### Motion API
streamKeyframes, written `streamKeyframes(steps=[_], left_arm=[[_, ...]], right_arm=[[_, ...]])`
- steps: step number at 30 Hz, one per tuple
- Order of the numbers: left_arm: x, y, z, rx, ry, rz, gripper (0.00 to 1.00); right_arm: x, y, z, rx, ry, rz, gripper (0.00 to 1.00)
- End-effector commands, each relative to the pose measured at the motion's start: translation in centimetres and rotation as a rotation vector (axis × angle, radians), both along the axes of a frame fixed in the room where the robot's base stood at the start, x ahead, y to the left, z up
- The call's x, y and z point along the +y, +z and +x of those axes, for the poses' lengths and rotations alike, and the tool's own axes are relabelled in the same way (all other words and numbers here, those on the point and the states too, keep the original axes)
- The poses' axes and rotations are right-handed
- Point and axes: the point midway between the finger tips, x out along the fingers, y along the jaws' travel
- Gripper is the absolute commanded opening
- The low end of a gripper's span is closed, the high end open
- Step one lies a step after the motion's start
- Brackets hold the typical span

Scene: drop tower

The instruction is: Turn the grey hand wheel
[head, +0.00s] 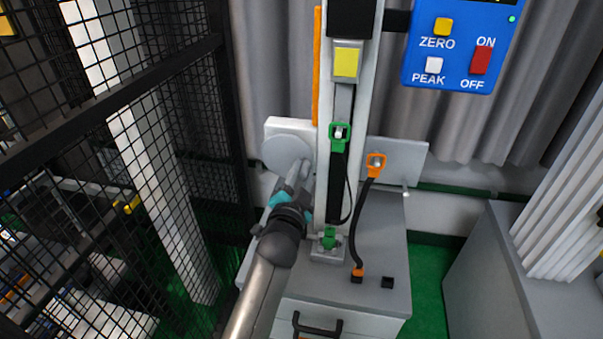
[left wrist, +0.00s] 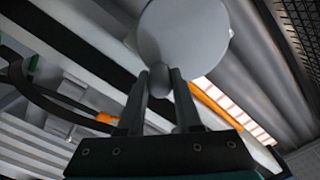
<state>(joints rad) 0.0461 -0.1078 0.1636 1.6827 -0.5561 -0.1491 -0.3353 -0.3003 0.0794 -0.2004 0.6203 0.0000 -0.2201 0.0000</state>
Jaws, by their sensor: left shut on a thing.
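The grey hand wheel (head: 284,152) is a round light-grey disc on a white plate at the left of the tower column. It also fills the upper middle of the left wrist view (left wrist: 183,38). My left gripper (head: 299,173) reaches it from below and in front. In the left wrist view its two dark fingers (left wrist: 162,80) are shut on the wheel's small rounded grey handle (left wrist: 159,78), near the disc's lower edge. In the head view my wrist hides part of the handle and the plate. My right gripper is not in view.
A black mesh fence (head: 110,130) is close on the left. A blue control panel (head: 462,45) hangs at upper right. A grey cabinet top (head: 380,235) lies below.

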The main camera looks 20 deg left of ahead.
Motion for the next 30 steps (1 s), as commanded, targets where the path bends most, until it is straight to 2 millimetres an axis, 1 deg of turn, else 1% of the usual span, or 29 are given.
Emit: streamKeyframes(steps=[1, 11, 12, 19, 30], left_arm=[[-0.04, 0.33, 0.07, -0.008, -0.001, -0.002, 0.0], [-0.02, 0.34, 0.08, -0.009, -0.001, -0.001, 0.0], [-0.02, 0.35, 0.08, -0.009, -0.001, -0.001, 0.36], [0.01, 0.2, 0.04, -0.005, -0.001, -0.001, 0.62], [0.1, 0.08, 0.03, -0.001, -0.001, -0.001, 0.63]], right_arm=[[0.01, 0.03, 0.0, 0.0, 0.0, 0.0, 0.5], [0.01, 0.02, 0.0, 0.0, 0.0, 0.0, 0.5], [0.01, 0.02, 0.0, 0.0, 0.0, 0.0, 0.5], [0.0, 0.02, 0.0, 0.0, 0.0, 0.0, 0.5], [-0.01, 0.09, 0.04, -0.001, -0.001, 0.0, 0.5]])
